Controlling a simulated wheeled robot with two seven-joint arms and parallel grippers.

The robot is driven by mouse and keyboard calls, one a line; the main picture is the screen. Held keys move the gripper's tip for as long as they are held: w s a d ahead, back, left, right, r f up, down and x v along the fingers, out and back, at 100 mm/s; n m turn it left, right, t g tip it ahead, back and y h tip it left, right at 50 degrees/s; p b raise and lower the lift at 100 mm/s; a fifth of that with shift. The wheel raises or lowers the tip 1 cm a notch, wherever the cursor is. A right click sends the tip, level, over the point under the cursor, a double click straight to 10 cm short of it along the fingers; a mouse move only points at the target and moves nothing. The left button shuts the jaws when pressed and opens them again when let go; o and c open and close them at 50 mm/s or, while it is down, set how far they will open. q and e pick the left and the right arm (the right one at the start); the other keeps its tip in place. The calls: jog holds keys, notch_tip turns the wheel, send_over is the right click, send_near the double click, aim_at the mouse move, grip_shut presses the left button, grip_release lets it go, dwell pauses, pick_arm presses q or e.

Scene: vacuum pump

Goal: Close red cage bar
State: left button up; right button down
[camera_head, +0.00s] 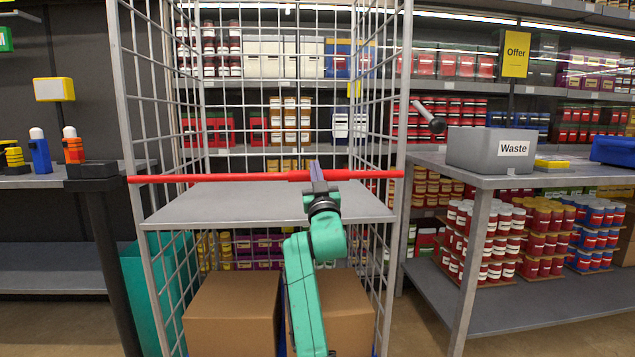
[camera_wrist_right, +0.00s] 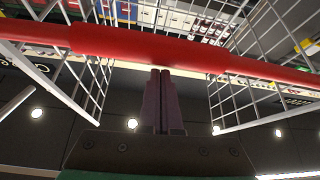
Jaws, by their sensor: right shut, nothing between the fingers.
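The red cage bar (camera_head: 240,177) lies level across the front of the grey wire cage (camera_head: 120,95), reaching from its left post to its right post. In the right wrist view the bar (camera_wrist_right: 140,42) crosses the picture, with a thicker sleeve in its middle part. My right gripper (camera_head: 317,172) is shut and empty. Its fingertips are at the bar, right of its middle; in the right wrist view the shut fingers (camera_wrist_right: 160,78) point at the thicker sleeve. I cannot tell whether they touch it. My left gripper is not in view.
The cage has a grey shelf (camera_head: 250,204), with cardboard boxes (camera_head: 232,312) below it. A table (camera_head: 500,178) with a grey Waste bin (camera_head: 490,150) stands at the right. A dark post (camera_head: 105,250) and a teal bin (camera_head: 150,285) are at the left.

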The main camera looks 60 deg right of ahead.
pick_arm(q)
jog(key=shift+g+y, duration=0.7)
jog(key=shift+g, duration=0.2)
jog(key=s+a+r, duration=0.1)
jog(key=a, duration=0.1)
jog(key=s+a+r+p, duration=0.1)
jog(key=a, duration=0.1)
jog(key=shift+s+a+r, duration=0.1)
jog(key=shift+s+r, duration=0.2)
pick_arm(e)
jog(key=s+a+f, duration=0.2)
jog(key=s+a, duration=0.3)
jog(key=a, duration=0.2)
jog(key=shift+s+a+f, duration=0.2)
jog(key=shift+s+a, duration=0.05)
jog(key=shift+a, duration=0.15)
